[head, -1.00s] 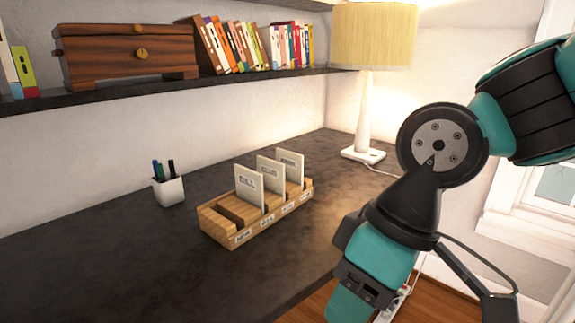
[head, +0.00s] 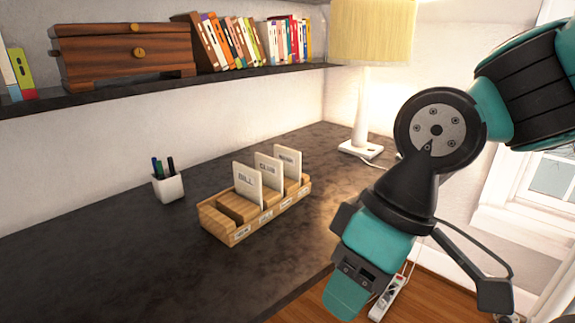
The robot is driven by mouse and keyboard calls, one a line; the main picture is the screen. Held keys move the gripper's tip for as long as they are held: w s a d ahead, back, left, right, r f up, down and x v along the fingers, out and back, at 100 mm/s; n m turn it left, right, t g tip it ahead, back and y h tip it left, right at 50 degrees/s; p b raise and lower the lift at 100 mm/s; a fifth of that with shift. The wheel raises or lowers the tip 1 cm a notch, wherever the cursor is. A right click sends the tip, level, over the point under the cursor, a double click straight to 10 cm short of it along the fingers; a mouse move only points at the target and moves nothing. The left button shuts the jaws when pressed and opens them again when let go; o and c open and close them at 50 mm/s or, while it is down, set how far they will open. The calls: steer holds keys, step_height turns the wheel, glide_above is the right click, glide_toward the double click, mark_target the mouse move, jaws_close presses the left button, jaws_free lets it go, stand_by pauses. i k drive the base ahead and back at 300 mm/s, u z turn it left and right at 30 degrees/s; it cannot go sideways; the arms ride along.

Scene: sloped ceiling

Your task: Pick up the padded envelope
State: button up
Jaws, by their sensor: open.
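I cannot make out a padded envelope in the head view. A wooden sorter (head: 226,228) stands on the dark desk (head: 110,265) and holds three upright pale cards; the front one (head: 247,187) reads BILL and the middle one (head: 268,170) reads CLUB. The writing on the rear card (head: 288,160) is too small to read. My gripper (head: 345,298) is at the lower middle, pointing down and seen from the side, to the right of the sorter in the picture. No object shows in it.
A white pen cup (head: 168,187) stands left of the sorter. A lamp (head: 361,105) stands at the back right. A shelf (head: 110,95) with books and a wooden box (head: 125,55) hangs above. A power strip (head: 389,297) is at the lower right. The desk's left side is clear.

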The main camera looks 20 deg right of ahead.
mark_target(291, 159)
steer(key=z, duration=1.95)
steer(key=i, duration=2.1)
steer(key=u, duration=3.4)
steer(key=i, duration=0.55)
steer(key=z, duration=0.05)
